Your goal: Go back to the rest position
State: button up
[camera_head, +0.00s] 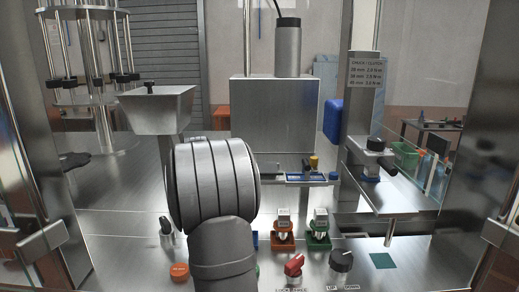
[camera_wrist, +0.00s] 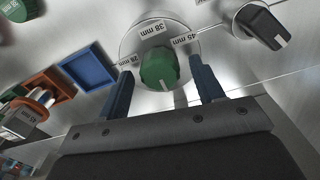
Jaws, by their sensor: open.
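My gripper (camera_wrist: 160,68) shows in the wrist view with two blue fingers spread apart, open and empty. A green knob (camera_wrist: 158,70) on a round dial plate marked 28, 38 and 45 mm appears between and just beyond the fingertips. Gaps show on both sides of the knob, and I see no contact. I cannot tell how far the fingertips are above the panel. In the head view my grey arm fills the lower middle and hides the gripper and the dial.
A black knob (camera_wrist: 262,25), a blue square holder (camera_wrist: 88,68) and an orange holder (camera_wrist: 50,85) surround the dial. In the head view, a red knob (camera_head: 293,266), a black selector knob (camera_head: 341,260) and an orange button (camera_head: 179,271) stand on the steel panel. A hopper (camera_head: 156,108) rises behind.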

jog(key=shift+f, duration=0.35)
jog(key=shift+r, duration=0.1)
notch_tip(320, 180, up, 17)
notch_tip(320, 180, down, 18)
jog(key=shift+r, duration=0.15)
jog(key=shift+r+n, duration=0.25)
jog(key=shift+n, duration=0.15)
jog(key=n, duration=0.9)
jog(key=shift+n, duration=2.5)
